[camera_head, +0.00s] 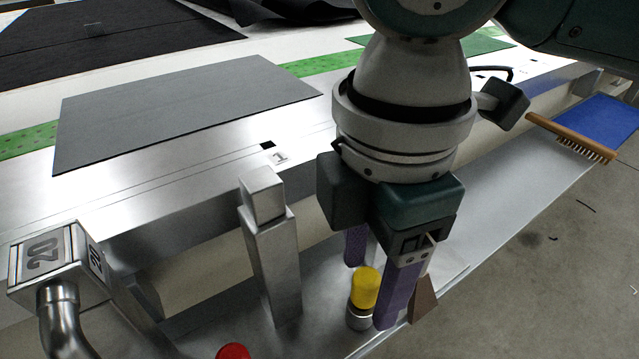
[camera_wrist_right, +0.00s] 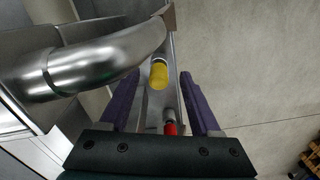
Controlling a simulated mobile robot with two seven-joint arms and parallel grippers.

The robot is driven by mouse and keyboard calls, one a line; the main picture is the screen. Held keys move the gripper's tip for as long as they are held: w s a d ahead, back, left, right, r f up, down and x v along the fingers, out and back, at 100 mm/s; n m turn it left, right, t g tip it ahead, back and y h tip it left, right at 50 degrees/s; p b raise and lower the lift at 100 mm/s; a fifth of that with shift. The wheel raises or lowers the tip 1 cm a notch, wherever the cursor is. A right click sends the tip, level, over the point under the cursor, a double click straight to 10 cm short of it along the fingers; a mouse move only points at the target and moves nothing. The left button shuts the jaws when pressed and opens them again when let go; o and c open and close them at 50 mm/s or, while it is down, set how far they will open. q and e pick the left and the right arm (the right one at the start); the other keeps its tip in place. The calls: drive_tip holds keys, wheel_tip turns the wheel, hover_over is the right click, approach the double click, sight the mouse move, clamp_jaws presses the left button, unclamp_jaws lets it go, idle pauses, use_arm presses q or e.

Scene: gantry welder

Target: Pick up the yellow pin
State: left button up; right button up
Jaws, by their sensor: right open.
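The yellow pin (camera_head: 366,287) stands upright, with a yellow cap on a metal-coloured lower part, on the narrow metal ledge. My right gripper (camera_head: 370,292) points down over it with its two purple fingers open. In the head view the pin shows between the fingers. In the right wrist view the yellow pin (camera_wrist_right: 158,74) lies in the gap near the fingertips of my right gripper (camera_wrist_right: 160,78). Neither finger visibly touches it; the exact depth is hard to tell. My left gripper is in neither view.
A red-topped pin (camera_head: 233,351) is at the lower edge, also visible in the wrist view (camera_wrist_right: 170,128). A square metal post (camera_head: 272,255) stands left of the gripper. A bent metal pipe with a numbered block (camera_head: 48,267) is at the left. A brush (camera_head: 572,137) lies at the right.

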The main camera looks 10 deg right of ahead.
drive_tip(key=shift+f, duration=0.6)
drive_tip(key=shift+w, duration=0.1)
clamp_jaws()
